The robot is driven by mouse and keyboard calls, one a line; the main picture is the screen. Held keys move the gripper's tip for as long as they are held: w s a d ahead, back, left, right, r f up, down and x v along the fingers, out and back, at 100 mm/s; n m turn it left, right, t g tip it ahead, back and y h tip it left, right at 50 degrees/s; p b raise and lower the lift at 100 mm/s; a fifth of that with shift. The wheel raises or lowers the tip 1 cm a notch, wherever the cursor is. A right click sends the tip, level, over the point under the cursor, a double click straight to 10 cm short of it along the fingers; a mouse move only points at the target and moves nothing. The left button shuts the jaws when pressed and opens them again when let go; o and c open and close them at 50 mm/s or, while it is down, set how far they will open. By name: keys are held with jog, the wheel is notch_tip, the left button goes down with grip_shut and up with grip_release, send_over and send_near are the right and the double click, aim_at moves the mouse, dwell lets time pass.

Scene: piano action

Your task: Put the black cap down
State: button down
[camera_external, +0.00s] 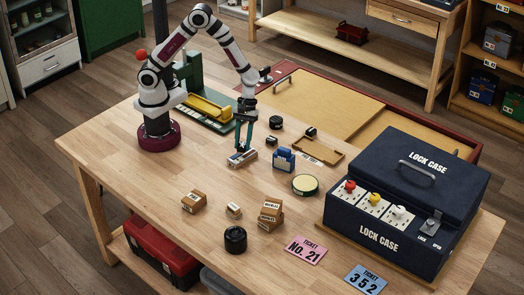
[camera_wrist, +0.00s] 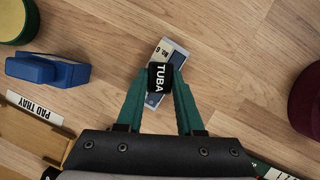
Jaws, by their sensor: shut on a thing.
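My gripper (camera_wrist: 160,90) shows from above in the wrist view, its two green fingers closed on a small black cap (camera_wrist: 160,77) lettered TUBA. A pale grey-and-white block (camera_wrist: 171,50) with a "No. 6" label lies directly under and beyond the cap; I cannot tell whether they touch. In the external view my gripper (camera_external: 241,151) points straight down, low over the table, at that pale block (camera_external: 246,160).
A blue block (camera_external: 284,160), a round yellow-topped tin (camera_external: 305,185) and a wooden pad tray (camera_external: 325,151) stand to the right. Small cardboard boxes (camera_external: 194,201), a black pot (camera_external: 235,239) and the lock case (camera_external: 400,225) are nearer the front. The table's left front is clear.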

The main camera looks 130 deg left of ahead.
jog(key=shift+f, duration=0.8)
jog(key=shift+f, duration=0.1)
jog(key=c, duration=0.5)
grip_release()
jog(key=shift+c, duration=0.2)
jog(key=v, duration=1.2)
jog(key=s+d+r+m+g+y, duration=0.2)
jog(key=s+d+r+m, duration=0.4)
jog(key=d+m, duration=0.5)
jog(key=s+d+r+m+y, duration=0.1)
jog(key=s+m+y, duration=0.2)
jog(key=s+m, duration=0.9)
jog(key=m, duration=0.5)
jog(key=shift+d+r+y, duration=0.25)
jog(key=shift+d+y, duration=0.15)
